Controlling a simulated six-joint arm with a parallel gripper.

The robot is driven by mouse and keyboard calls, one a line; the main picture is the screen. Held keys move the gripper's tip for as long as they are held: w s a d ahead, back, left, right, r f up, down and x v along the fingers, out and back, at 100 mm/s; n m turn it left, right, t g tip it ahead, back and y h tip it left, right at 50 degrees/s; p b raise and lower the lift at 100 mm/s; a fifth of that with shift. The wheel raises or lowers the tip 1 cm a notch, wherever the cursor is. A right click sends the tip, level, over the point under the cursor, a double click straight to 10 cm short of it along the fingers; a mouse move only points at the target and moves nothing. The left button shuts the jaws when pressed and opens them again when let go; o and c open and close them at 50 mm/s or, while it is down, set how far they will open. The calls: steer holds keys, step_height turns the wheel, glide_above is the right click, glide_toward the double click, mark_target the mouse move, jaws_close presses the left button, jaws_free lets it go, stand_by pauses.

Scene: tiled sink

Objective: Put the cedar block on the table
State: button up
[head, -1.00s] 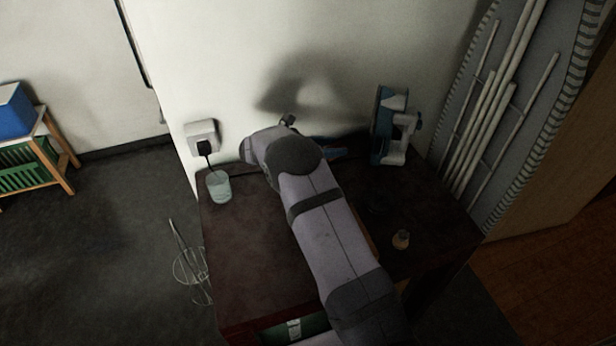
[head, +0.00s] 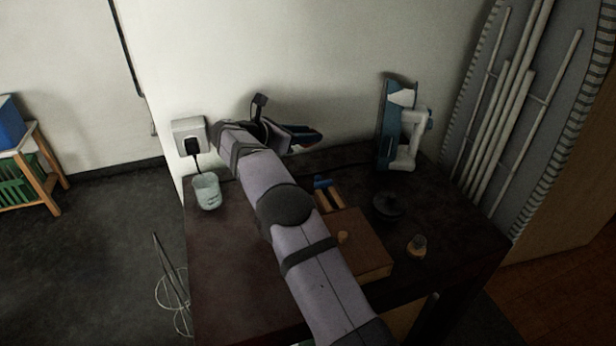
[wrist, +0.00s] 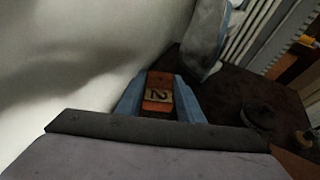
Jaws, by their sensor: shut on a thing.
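In the wrist view my gripper (wrist: 158,105) is shut on a reddish-brown wooden block (wrist: 158,82), apparently the cedar block, with a pale label reading 2. The block sits between the two blue fingers. In the head view my gripper (head: 304,138) is by the wall, above the back of the dark table (head: 235,255). My arm hides part of the table's middle.
A brown wooden box (head: 365,252) stands mid-table behind my arm. A glass (head: 207,192) is at the left edge, below a wall socket (head: 189,134). The left front is bare.

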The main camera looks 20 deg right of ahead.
mark_target(306, 172)
steer(key=shift+f+b, duration=0.65)
steer(key=shift+f, duration=4.35)
steer(key=shift+f, duration=0.15)
steer(key=o, duration=1.1)
steer(key=shift+c, duration=0.2)
steer(key=shift+r, duration=0.2)
steer(key=v, duration=1.2)
